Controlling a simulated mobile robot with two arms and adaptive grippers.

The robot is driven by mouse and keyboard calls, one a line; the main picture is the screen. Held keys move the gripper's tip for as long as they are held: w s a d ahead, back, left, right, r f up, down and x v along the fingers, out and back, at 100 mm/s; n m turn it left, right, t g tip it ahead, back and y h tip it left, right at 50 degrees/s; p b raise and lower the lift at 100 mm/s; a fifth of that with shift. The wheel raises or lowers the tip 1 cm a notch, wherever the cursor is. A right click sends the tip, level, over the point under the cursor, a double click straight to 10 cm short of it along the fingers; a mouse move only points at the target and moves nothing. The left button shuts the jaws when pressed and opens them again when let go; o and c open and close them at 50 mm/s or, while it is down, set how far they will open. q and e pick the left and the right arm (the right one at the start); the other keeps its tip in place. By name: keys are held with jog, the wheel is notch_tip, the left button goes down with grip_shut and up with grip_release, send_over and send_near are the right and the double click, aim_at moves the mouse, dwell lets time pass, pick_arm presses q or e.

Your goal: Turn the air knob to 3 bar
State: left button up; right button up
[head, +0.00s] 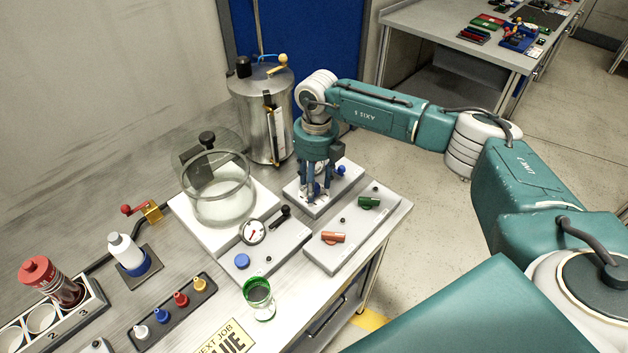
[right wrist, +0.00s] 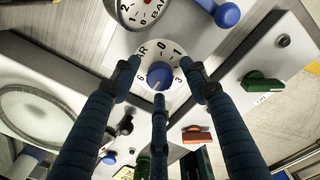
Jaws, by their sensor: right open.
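Part of the scale is hidden behind my fingers, and I cannot tell where the knob points. A pressure gauge (right wrist: 138,12) beside it is cut off by the top edge of the right wrist view. My right gripper (right wrist: 158,80) is open, its three fingers spread around the knob with visible gaps. In the head view, my right gripper (head: 317,193) points down over the grey panel (head: 347,178). My left gripper is out of view.
A blue lever (head: 341,170) stands close beside the gripper. In front lies a panel with an orange handle (head: 333,238) and a green handle (head: 369,202). A glass vessel (head: 218,190) and a steel tank (head: 264,112) stand left and behind. A green-rimmed cup (head: 259,298) is nearer.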

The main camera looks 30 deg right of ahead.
jog(key=shift+c, duration=1.1)
grip_shut()
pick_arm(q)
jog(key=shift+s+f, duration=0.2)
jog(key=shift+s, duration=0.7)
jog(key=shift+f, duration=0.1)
pick_arm(e)
jog(key=n+b, duration=0.3)
jog(key=shift+w+f, duration=0.1)
jog(key=shift+f, duration=0.05)
jog(key=n+b, duration=0.3)
jog(key=n, duration=0.2)
jog(key=shift+n+b, duration=0.3)
jog(key=shift+n, duration=0.1)
jog(key=n+b, duration=0.2)
jog(key=n, duration=0.2)
jog(key=shift+n, duration=0.3)
pick_arm(q)
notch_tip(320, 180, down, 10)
jog(key=b, duration=0.1)
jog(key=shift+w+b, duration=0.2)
jog(key=shift+b, duration=0.2)
pick_arm(e)
jog(key=shift+r+n, duration=0.2)
jog(key=shift+n, duration=2.1)
